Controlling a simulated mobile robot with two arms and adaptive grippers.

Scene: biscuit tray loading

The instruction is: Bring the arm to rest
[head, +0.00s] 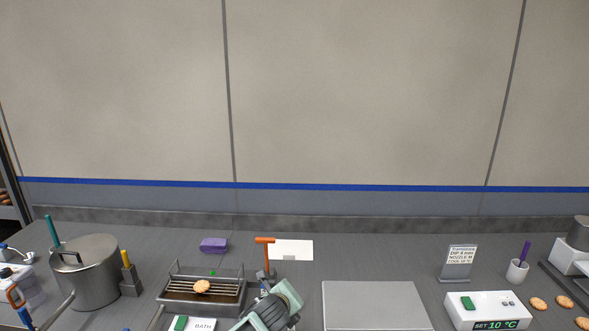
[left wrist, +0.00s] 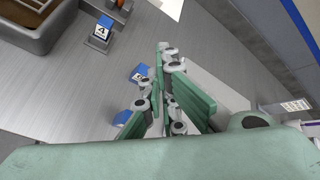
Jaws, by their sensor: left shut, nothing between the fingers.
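My left gripper (head: 266,290) shows at the bottom middle of the head view, just right of the biscuit bath (head: 170,306). It is partly cut off by the lower edge. In the left wrist view its green fingers (left wrist: 166,55) come together at the tips, with nothing held between them. It is above the grey worktop (left wrist: 75,100), apart from the bath and the steel plate. My right gripper is in neither view.
A biscuit (head: 201,287) lies on the bath's wire rack. An orange-handled tool (head: 265,241) stands behind my gripper. A steel plate (head: 375,304) lies to the right, a large pot (head: 92,280) to the left. A control box (head: 480,311) and several biscuits are far right.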

